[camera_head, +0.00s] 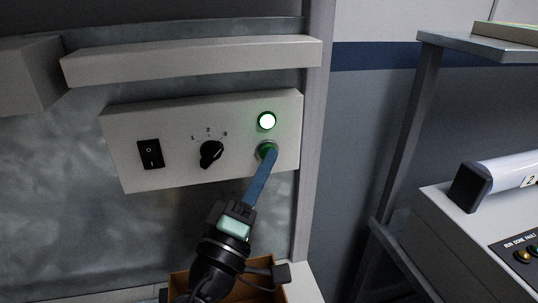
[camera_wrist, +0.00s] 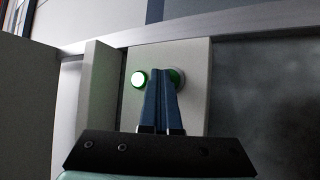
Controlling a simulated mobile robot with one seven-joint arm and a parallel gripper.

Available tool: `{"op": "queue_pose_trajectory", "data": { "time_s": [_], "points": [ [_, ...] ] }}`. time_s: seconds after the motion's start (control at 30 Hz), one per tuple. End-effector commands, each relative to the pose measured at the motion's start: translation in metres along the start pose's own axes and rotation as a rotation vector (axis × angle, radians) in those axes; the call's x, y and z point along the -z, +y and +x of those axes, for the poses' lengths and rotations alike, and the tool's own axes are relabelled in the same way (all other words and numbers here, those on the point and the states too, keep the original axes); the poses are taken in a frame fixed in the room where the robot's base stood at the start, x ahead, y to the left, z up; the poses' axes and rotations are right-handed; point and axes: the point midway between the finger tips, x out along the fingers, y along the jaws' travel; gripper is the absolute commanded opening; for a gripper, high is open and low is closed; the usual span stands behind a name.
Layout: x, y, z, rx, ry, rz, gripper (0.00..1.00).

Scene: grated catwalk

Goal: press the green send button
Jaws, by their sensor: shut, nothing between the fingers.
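A pale control panel (camera_head: 180,173) is on the grey wall. The green send button (camera_head: 263,150) sits at its lower right, partly hidden behind my fingertips. In the wrist view the green button (camera_wrist: 180,76) shows beside the blue fingers. A round lamp (camera_head: 267,121) with a green rim glows white just above the button; it also shows in the wrist view (camera_wrist: 139,79). My gripper (camera_head: 270,154) is shut and empty, its blue fingers together, tips at the button. Whether they touch or press it in, I cannot tell.
A black rocker switch (camera_head: 150,154) and a rotary knob (camera_head: 211,153) marked 1, 2, 3 are left of the button. A ledge (camera_head: 195,61) juts out above the panel. An orange-brown bin (camera_head: 262,291) stands below; a machine (camera_head: 466,238) is at right.

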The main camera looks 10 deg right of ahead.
Motion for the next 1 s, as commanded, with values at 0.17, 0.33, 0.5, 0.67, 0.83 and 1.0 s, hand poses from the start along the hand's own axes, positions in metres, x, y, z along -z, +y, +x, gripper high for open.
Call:
{"op": "queue_pose_trajectory", "data": {
  "time_s": [0.17,0.33,0.5,0.67,0.83,1.0],
  "points": [
    [-0.002,0.001,-0.003,0.002,0.002,0.001,0.00],
    [-0.002,0.001,-0.004,0.002,0.002,0.000,0.00],
    [-0.008,0.007,-0.012,0.003,0.002,-0.001,0.00],
    [-0.016,0.016,-0.023,0.002,0.001,0.000,0.00],
    [-0.025,0.024,-0.035,0.002,0.001,0.000,0.00],
    [-0.031,0.030,-0.044,0.002,0.001,-0.001,0.00]
  ]
}}
